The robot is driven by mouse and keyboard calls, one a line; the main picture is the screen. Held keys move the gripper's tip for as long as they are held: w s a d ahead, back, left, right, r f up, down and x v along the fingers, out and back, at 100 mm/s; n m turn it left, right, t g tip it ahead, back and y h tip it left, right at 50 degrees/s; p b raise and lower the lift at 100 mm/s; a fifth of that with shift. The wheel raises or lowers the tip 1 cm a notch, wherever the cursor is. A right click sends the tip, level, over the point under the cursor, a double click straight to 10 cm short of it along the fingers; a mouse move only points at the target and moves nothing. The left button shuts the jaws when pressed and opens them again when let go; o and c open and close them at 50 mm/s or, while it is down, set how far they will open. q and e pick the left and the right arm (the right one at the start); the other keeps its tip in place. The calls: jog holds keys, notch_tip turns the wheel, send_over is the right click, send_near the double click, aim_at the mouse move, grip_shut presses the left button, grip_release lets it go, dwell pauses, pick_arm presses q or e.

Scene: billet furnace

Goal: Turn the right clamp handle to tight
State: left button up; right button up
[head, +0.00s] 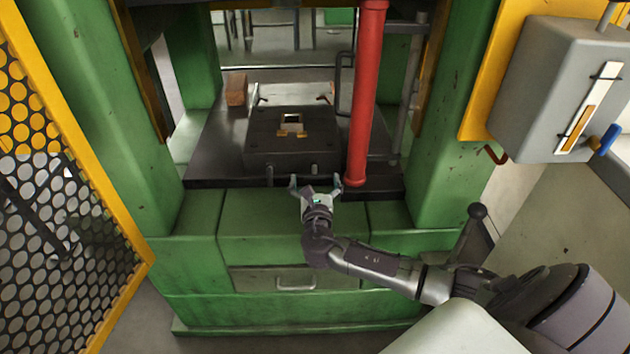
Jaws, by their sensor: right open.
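A dark die block (262,150) with a brass-coloured piece (292,131) on top sits on the dark press bed (213,158). Small grey studs (314,169) show along the block's front. Which part is the right clamp handle, and how it is set, I cannot tell. My right gripper (316,184) is open and empty, just in front of the block at the bed's front edge. My left gripper is out of view.
A red vertical cylinder (367,90) stands on the bed right of the block. Green press columns (461,120) flank the opening. A brick-coloured block (236,89) lies at the back left. A yellow mesh guard (40,190) is at left, a grey control box (540,90) at right.

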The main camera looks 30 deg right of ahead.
jog(key=shift+c, duration=0.3)
jog(key=c, duration=1.1)
